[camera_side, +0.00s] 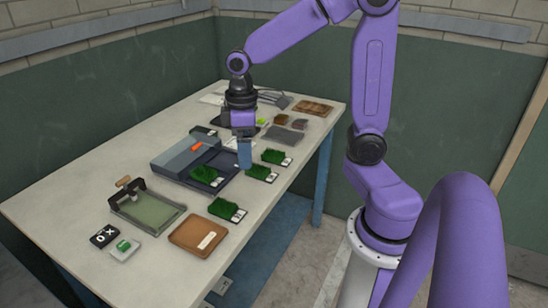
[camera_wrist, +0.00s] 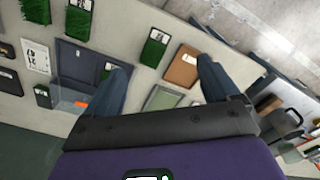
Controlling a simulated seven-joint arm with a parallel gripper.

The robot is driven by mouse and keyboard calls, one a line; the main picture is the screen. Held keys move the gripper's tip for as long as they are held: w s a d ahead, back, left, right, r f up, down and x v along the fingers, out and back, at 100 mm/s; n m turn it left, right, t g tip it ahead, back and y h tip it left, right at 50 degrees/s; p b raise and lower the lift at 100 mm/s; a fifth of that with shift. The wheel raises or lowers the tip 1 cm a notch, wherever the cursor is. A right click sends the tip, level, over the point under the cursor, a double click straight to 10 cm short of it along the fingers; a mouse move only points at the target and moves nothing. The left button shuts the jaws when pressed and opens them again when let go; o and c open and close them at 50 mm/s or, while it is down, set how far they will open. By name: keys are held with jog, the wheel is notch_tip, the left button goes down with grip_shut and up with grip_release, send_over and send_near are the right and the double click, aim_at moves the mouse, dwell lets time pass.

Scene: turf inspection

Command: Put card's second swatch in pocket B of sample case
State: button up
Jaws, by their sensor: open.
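The sample case (camera_side: 172,160) lies open on the table, with a blue-grey lid and a dark tray; it also shows in the wrist view (camera_wrist: 72,58). One green turf swatch (camera_side: 206,174) sits at the tray. More swatches with black-and-white labels lie outside: one (camera_side: 261,172) just right of the case, one (camera_side: 275,157) farther back, and one (camera_side: 226,209) in front. My gripper (camera_side: 244,162) points down by the case's right edge. In the wrist view its fingers (camera_wrist: 162,86) are apart with no swatch between them. Label writing and pocket letters are unreadable, and I cannot tell which item is the card.
A brown tray (camera_side: 197,237) and a green-bedded frame with a handle (camera_side: 148,213) stand in front. A black tile (camera_side: 104,236) and a white piece with a green top (camera_side: 124,248) lie near the front edge. Grey and brown mats (camera_side: 283,136) lie at the back. The table's left side is clear.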

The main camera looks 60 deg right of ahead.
jog(key=w+d+m, duration=0.3)
jog(key=w+d, duration=0.4)
jog(key=d, duration=0.4)
jog(key=m, duration=0.3)
send_over(274, 153)
jog(key=f, duration=0.9)
jog(key=a+f, duration=0.1)
jog(key=f, duration=0.4)
jog(key=shift+w+f, duration=0.15)
jog(key=shift+w, duration=0.1)
jog(key=shift+s+d+f, duration=0.1)
jog(key=shift+d+f, duration=0.05)
jog(key=shift+f, duration=0.7)
jog(key=shift+s+d+f, duration=0.1)
jog(key=shift+d+f, duration=0.05)
jog(key=shift+f, duration=0.75)
jog(key=shift+s+d+f, duration=0.1)
jog(key=shift+d+f, duration=0.05)
jog(key=shift+f, duration=0.7)
jog(key=c, duration=1.2)
jog(key=shift+r, duration=0.15)
